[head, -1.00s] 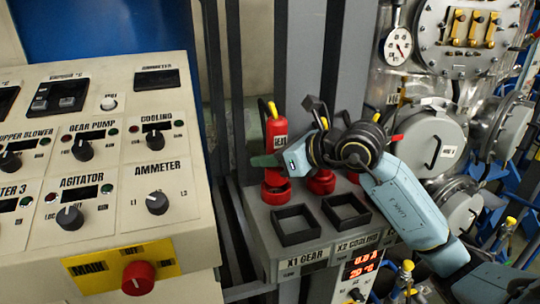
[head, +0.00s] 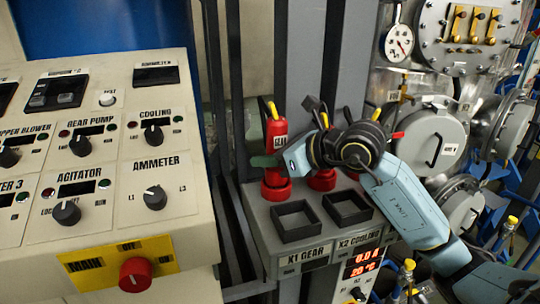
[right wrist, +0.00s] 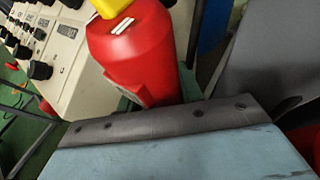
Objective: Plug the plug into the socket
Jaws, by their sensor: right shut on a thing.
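A red plug (head: 277,132) with a yellow top and a GEAR label stands upright at the back of the grey socket box (head: 262,228), over a red round base. My right gripper (head: 270,160) is shut on this plug at its lower body, its arm coming in from the right. In the right wrist view the plug (right wrist: 140,55) fills the upper middle, close against the gripper's finger. Two square black socket frames lie in front: X1 GEAR (head: 275,222) and X2 COOLING (head: 328,208). A second red plug (head: 322,181) is mostly hidden behind my right gripper. My left gripper is out of view.
A beige control panel (head: 110,225) with knobs and a red main switch (head: 136,274) stands at the left. Grey vertical posts (head: 307,50) rise behind the socket box. A steel vessel with round hatches (head: 432,135) stands at the right, near my right arm.

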